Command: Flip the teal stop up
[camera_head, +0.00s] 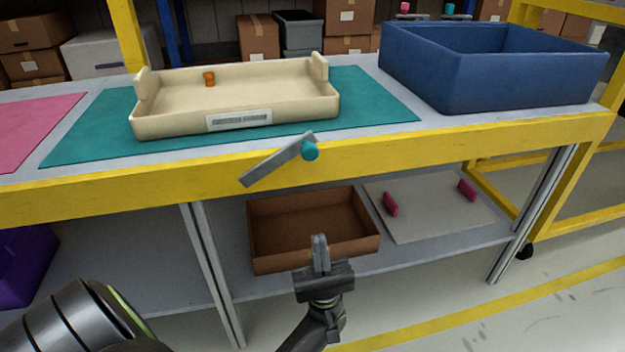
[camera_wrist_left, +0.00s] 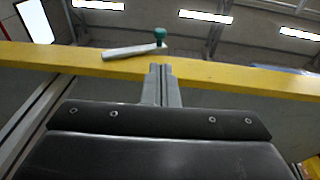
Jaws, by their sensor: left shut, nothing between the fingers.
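The stop is a grey bar (camera_head: 272,164) with a round teal knob (camera_head: 309,151) near its upper right end. It sits on the yellow front edge of the table, and the bar slants down to the left. In the left wrist view the bar (camera_wrist_left: 130,52) and the teal knob (camera_wrist_left: 160,36) show above the fingertips. My left gripper (camera_head: 320,242) is shut and empty, below the knob in the picture and apart from it. Its fingers (camera_wrist_left: 160,72) point up toward the yellow edge in the wrist view. My right gripper is in neither view.
A cream tray (camera_head: 165,124) with an orange peg (camera_head: 209,79) stands on a teal mat (camera_head: 385,105). A blue bin (camera_head: 520,85) stands at the right. On the lower shelf are a brown box (camera_head: 262,257) and a pale board (camera_head: 430,220) with pink pieces.

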